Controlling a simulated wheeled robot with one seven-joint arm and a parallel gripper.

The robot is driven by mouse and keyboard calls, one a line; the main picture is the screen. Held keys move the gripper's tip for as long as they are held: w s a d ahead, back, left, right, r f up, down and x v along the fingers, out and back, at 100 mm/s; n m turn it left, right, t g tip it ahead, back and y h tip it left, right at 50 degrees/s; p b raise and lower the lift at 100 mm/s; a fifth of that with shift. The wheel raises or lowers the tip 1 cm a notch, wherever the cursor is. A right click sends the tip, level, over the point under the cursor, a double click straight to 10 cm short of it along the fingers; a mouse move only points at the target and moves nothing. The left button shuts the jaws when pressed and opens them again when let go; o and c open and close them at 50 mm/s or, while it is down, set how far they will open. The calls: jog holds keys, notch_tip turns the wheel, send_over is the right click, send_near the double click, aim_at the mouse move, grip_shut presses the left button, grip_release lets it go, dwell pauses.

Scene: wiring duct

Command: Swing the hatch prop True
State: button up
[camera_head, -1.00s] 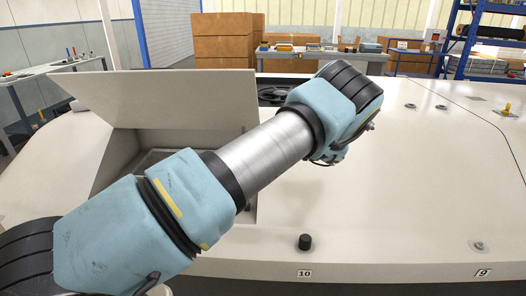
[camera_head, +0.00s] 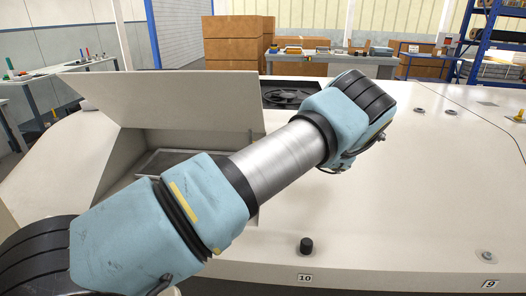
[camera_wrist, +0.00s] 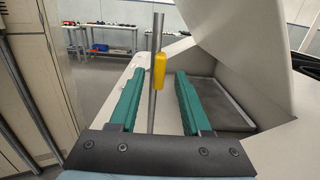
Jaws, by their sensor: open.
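The hatch lid (camera_head: 185,98) stands raised over a rectangular opening (camera_head: 165,160) in the pale panel at left in the head view; the lid also shows at upper right in the wrist view (camera_wrist: 255,45). A grey upright rod with a yellow grip (camera_wrist: 159,70), which looks like the hatch prop, stands near the opening in the wrist view. My gripper (camera_wrist: 160,82) has its green fingers apart, one on each side of the rod in the picture. Whether the rod is between the fingertips or just beyond them, I cannot tell. My gripper is hidden in the head view.
A black knob (camera_head: 306,245) stands on the panel's front edge near label 10. Workbenches, cardboard boxes (camera_head: 238,40) and a blue shelf stand behind. The panel's right side is mostly clear.

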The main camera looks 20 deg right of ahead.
jog(key=b+v, duration=0.4)
jog(key=v, duration=0.6)
jog(key=shift+s+d, duration=0.2)
jog(key=shift+d, duration=0.15)
jog(key=shift+s, duration=0.1)
